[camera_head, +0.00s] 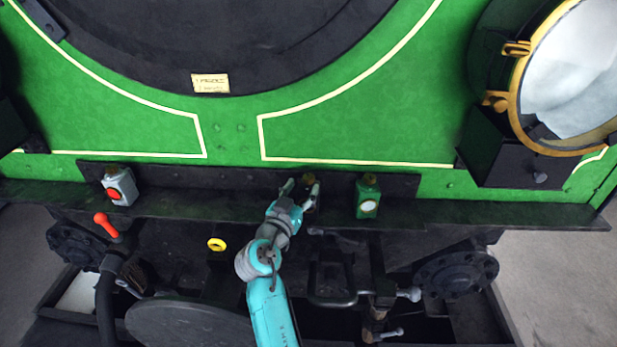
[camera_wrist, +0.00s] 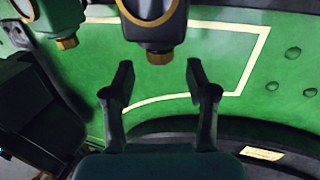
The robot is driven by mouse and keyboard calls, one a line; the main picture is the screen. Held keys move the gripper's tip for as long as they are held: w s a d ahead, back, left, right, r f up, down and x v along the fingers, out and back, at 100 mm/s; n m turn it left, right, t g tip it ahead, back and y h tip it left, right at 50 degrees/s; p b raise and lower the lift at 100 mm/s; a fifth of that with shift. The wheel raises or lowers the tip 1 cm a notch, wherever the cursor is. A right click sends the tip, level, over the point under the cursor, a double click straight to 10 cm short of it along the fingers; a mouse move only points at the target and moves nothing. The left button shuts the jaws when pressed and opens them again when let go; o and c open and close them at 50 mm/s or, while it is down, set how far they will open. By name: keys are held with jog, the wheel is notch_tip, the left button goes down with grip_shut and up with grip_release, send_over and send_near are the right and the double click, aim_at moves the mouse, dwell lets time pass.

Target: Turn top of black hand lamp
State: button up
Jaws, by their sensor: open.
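The black hand lamp (camera_head: 308,203) stands on the dark ledge at the front of the green tram, mostly hidden behind my gripper (camera_head: 301,188). In the wrist view the black lamp (camera_wrist: 153,32) appears upside down at the top centre, with a gold-rimmed lens and a brass top (camera_wrist: 159,57). My gripper (camera_wrist: 160,70) is open there, one finger on each side of the brass top's line. Gaps show between the brass top and both fingers, and nothing is held.
A green hand lamp (camera_head: 368,196) stands to the right, and a grey lamp with a red lens (camera_head: 119,187) to the left. A large brass-rimmed headlamp (camera_head: 568,75) juts out at the right. A red-handled lever (camera_head: 106,225) and yellow ring (camera_head: 216,244) are below the ledge.

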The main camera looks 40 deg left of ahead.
aim_at(306, 181)
jog(key=shift+x, duration=2.7)
jog(key=shift+c, duration=0.2)
grip_shut()
